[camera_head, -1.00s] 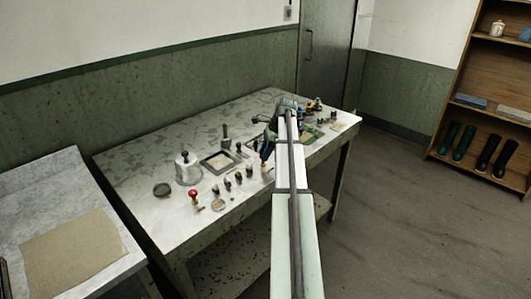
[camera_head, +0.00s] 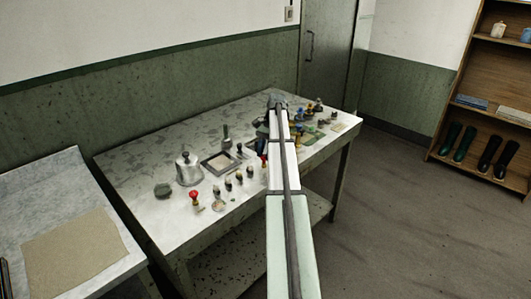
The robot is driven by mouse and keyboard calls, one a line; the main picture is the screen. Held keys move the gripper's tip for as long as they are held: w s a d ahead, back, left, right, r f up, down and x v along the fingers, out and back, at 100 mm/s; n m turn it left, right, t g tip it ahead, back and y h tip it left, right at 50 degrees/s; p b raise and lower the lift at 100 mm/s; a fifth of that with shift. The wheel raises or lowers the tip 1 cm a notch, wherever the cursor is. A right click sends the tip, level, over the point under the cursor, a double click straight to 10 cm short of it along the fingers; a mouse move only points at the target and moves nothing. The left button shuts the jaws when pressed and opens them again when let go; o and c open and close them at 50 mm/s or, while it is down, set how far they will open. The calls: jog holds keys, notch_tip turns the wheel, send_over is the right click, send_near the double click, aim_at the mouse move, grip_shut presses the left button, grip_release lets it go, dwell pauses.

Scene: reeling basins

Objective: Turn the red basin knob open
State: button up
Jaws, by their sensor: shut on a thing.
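A red-topped knob (camera_head: 194,195) on a small brass-coloured base stands near the front left of the speckled table (camera_head: 140,165). Another small red piece (camera_head: 263,160) shows just left of my arm; I cannot tell whether it is a basin knob. My arm reaches over the table from the lower right. My gripper (camera_head: 278,102) is at the far end of it, near the back right part of the table. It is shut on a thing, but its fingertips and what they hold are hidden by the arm. The red-topped knob at the front left is well away from it.
Several small stamp-like items line the front. Blue and yellow pieces (camera_head: 298,129) crowd right of my arm. The back left tabletop is clear.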

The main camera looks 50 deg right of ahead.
jog(key=shift+a+f+n, duration=0.1)
jog(key=shift+n, duration=0.4)
jog(key=o, duration=1)
jog(key=shift+o, duration=0.2)
